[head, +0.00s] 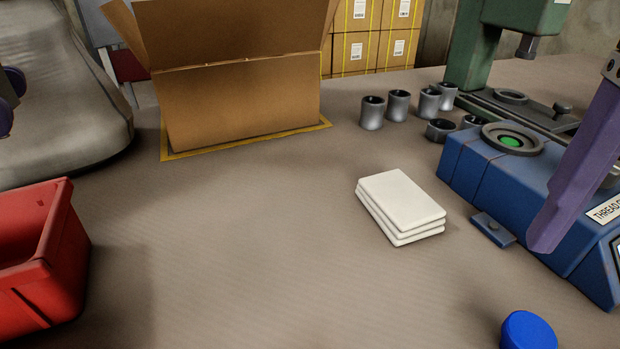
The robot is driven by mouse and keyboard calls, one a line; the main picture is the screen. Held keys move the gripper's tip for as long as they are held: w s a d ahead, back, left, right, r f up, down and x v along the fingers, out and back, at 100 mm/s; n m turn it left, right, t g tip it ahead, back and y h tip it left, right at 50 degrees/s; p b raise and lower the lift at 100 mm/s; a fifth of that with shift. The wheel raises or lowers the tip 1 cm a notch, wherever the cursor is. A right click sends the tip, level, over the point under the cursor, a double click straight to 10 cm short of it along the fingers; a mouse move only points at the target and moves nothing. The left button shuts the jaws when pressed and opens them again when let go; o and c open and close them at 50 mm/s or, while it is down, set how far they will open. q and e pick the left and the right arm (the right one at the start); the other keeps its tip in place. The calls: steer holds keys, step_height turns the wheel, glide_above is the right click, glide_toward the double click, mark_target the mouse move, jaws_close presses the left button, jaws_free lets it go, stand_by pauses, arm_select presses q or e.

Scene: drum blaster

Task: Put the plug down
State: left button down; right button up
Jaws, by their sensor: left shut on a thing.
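A dark and purple part of my left arm or gripper (8,100) shows at the left edge, cut off by the frame. Its fingertips and what they hold cannot be made out. A blue round-topped piece (528,330) shows at the bottom right, partly cut off. I cannot tell whether it is the plug or a separate cap. No other thing in view is clearly the plug. A long purple part reaches down at the right in front of the blue fixture; no jaws show on it.
A blue fixture (478,165) with a green-lit ring stands right. A white stack (400,203) lies on the table (260,240). Several grey cups (372,114) stand behind it. An open carton (245,105) is at the back, a red bin (65,250) at left. The middle front is clear.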

step_height(320, 180, up, 3)
steer(key=shift+f+p, duration=0.15)
steer(key=shift+p, duration=0.2)
steer(key=s+a+r+n+t+y+p, duration=0.1)
steer(key=a+r+n+t+y+p, duration=0.2)
steer(key=a+r+n+y+p, duration=1)
steer(key=s+d+m+h+p, duration=0.3)
steer(key=s+d+h+p, duration=0.1)
steer(key=d+h+p, duration=0.3)
steer(key=s+d+m+h+p, duration=0.35)
steer(key=d+h+p, duration=0.25)
steer(key=d+p, duration=0.25)
step_height(320, 180, up, 36)
steer(key=a+p, duration=0.1)
steer(key=p, duration=3.5)
steer(key=shift+s+t+p, duration=0.15)
steer(key=shift+t+p, duration=0.15)
steer(key=shift+p, duration=0.05)
